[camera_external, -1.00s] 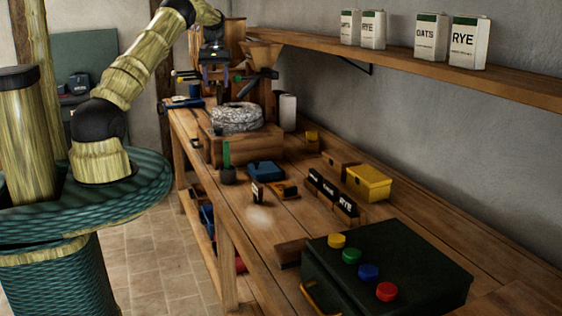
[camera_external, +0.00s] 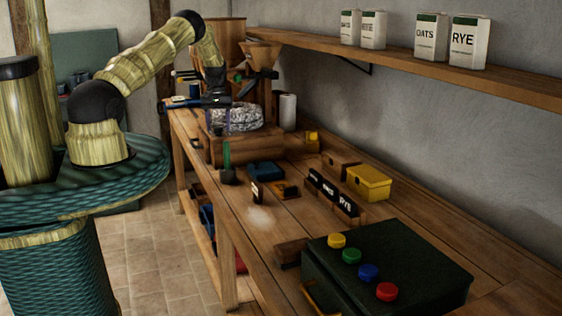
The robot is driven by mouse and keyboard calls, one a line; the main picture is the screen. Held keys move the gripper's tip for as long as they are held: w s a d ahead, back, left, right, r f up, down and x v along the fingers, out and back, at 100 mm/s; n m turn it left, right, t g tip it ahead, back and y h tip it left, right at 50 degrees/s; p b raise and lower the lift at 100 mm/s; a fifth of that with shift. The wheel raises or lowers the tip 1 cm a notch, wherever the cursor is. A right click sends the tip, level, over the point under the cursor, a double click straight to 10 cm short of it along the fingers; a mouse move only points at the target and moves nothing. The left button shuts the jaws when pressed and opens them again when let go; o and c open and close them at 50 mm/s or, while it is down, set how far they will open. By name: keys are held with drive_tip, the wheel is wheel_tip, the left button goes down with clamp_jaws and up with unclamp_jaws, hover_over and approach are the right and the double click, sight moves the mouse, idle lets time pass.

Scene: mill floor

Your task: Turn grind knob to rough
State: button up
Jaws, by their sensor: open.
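The mill stands at the far end of the bench, with a wooden hopper (camera_external: 262,54) above a pale round millstone (camera_external: 245,118). My gripper (camera_external: 229,121) points down in front of the mill, its fingers apart and nothing seen between them. It overlaps the millstone's left part in the picture; I cannot tell whether it touches. A small green part (camera_external: 238,77) shows on the mill to the right of my wrist. A small yellow-tipped part (camera_external: 179,74) shows to the left of my wrist. I cannot tell which part is the grind knob, and no rough marking is readable.
The wooden bench (camera_external: 281,231) runs toward the camera. On it are a blue tray (camera_external: 266,170), a yellow box (camera_external: 369,182), dark label blocks (camera_external: 333,191) and a dark green case (camera_external: 420,262) with coloured caps. A white roll (camera_external: 288,112) stands right of the mill. A shelf (camera_external: 420,70) runs along the wall.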

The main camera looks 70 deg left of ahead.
drive_tip(key=shift+f, duration=0.35)
drive_tip(key=c, duration=1)
drive_tip(key=shift+o, duration=0.2)
